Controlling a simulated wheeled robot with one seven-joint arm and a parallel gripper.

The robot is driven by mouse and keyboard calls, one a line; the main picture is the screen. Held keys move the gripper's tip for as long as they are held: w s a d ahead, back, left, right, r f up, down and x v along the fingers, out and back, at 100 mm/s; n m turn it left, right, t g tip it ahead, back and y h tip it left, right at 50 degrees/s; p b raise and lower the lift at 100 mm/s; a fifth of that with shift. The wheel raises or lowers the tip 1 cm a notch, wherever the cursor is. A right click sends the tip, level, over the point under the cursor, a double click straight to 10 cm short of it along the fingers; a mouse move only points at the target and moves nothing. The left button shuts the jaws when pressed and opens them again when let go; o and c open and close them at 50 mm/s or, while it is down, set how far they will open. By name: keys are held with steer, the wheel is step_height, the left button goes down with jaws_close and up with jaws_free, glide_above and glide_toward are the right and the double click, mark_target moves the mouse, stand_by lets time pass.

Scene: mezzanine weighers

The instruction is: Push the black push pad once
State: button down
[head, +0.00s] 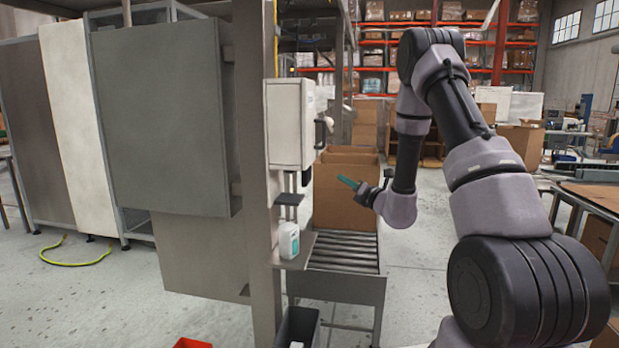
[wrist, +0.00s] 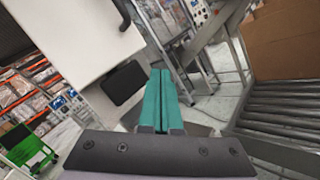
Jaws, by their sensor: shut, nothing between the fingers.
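The black push pad (wrist: 125,83) is a rounded dark rectangle at the edge of a white box (wrist: 70,45) in the wrist view. The white box also shows in the head view (head: 290,124), fixed to a grey post. A dark flat plate (head: 289,198) hangs under it there; I cannot tell if this is the same pad. My gripper (wrist: 164,72) has teal fingers, shut together and empty. In the wrist view the fingertips lie to the right of the pad, apart from it in the picture. In the head view my gripper (head: 347,182) is right of and below the white box.
A white bottle (head: 289,240) stands on a small shelf below the box. A cardboard box (head: 330,195) sits on a roller conveyor (head: 345,254) behind my gripper. A black bin (head: 297,328) is on the floor below. Clear floor lies right of the conveyor.

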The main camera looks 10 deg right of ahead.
mark_target(310, 176)
steer(key=w+a, duration=0.2)
steer(key=a, duration=0.5)
steer(key=shift+w+a, duration=0.15)
steer(key=shift+w, duration=0.05)
stand_by(1.9)
steer(key=shift+w+a, duration=0.1)
steer(key=shift+a, duration=0.3)
steer(key=shift+w+a, duration=0.25)
steer(key=shift+a, duration=0.55)
stand_by(0.8)
steer(key=shift+d, duration=0.1)
steer(key=shift+s+d, duration=0.2)
steer(key=shift+d, duration=0.35)
steer(key=shift+s+d, duration=0.2)
steer(key=shift+d, duration=0.35)
steer(key=d, duration=0.1)
steer(key=s+d, duration=0.1)
steer(key=d, duration=0.2)
steer(key=shift+s+d, duration=0.25)
steer(key=shift+d, duration=0.1)
